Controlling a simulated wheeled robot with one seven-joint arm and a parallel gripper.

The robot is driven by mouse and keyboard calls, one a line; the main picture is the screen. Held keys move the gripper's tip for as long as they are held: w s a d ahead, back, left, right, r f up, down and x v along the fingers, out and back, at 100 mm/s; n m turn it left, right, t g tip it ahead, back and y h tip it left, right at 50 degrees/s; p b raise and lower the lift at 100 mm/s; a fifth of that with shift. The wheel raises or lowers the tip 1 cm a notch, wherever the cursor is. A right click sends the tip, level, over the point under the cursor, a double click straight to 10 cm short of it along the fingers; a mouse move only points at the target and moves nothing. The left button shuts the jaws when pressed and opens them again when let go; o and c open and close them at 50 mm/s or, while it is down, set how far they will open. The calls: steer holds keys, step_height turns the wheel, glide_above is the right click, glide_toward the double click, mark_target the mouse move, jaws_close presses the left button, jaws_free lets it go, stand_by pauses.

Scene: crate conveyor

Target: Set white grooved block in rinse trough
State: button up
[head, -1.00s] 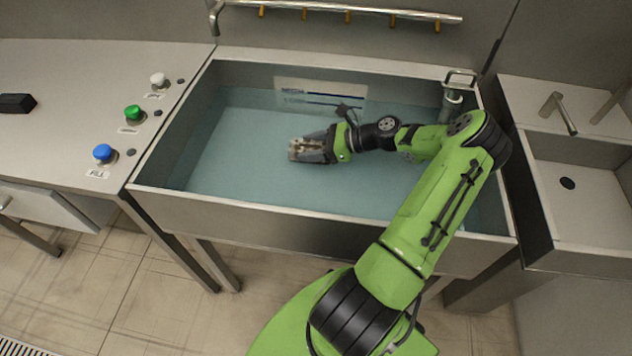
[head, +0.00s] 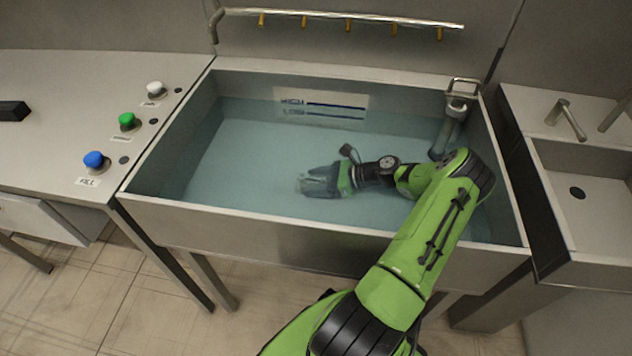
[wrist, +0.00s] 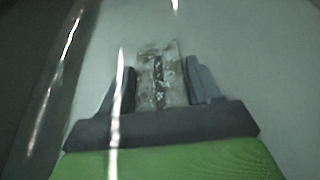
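The white grooved block (wrist: 160,72) lies between the two fingers of my gripper (wrist: 162,88) in the wrist view, with dark stains along its groove. Both fingers appear to touch its sides, so the gripper looks shut on it. In the head view my gripper (head: 318,182) is under the water of the rinse trough (head: 270,231), near the middle. The block (head: 303,184) shows only as a blurred pale patch at the fingertips. I cannot tell whether it touches the trough floor.
A level plate (head: 322,106) marks the trough's back wall. A drain pipe (head: 451,125) stands in the back right corner. Blue (head: 95,160), green (head: 128,121) and white (head: 156,89) buttons sit on the left counter. A rail (head: 345,17) runs above. Open water lies left of my gripper.

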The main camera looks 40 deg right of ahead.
steer(key=o, duration=0.3)
